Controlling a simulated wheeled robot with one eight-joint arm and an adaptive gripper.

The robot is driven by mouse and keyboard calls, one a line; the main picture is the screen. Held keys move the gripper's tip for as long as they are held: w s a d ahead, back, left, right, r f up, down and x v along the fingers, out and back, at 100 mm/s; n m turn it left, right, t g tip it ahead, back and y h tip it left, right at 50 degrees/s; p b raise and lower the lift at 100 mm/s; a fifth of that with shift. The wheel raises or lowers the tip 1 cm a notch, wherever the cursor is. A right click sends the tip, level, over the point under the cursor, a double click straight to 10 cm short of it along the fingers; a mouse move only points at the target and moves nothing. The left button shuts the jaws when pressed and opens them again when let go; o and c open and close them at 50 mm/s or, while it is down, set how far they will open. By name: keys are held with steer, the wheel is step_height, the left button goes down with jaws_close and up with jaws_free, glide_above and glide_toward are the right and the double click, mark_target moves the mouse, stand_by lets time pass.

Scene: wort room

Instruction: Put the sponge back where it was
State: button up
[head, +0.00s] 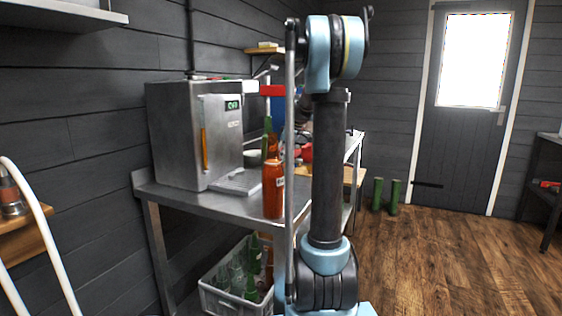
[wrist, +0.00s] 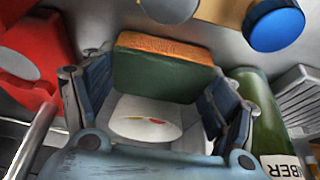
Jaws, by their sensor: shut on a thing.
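The sponge (wrist: 165,67), with a green face and an orange-brown side, sits between the two fingers of my gripper (wrist: 158,95) in the wrist view. My gripper is shut on it. A pale surface with a white round patch and a small red and yellow mark (wrist: 145,122) shows beneath the sponge, between the fingers. In the head view my own arm stands in front of the workbench and hides most of the gripper; I cannot make out the sponge there.
The steel bench (head: 225,203) carries a metal machine (head: 180,135) and an orange bottle (head: 273,190). A green bottle (wrist: 268,130) is right of my gripper and a red container (wrist: 35,50) is left. A crate of bottles (head: 222,300) stands below.

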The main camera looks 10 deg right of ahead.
steer(key=o, duration=0.7)
steer(key=v, duration=1.2)
steer(key=shift+r, duration=0.1)
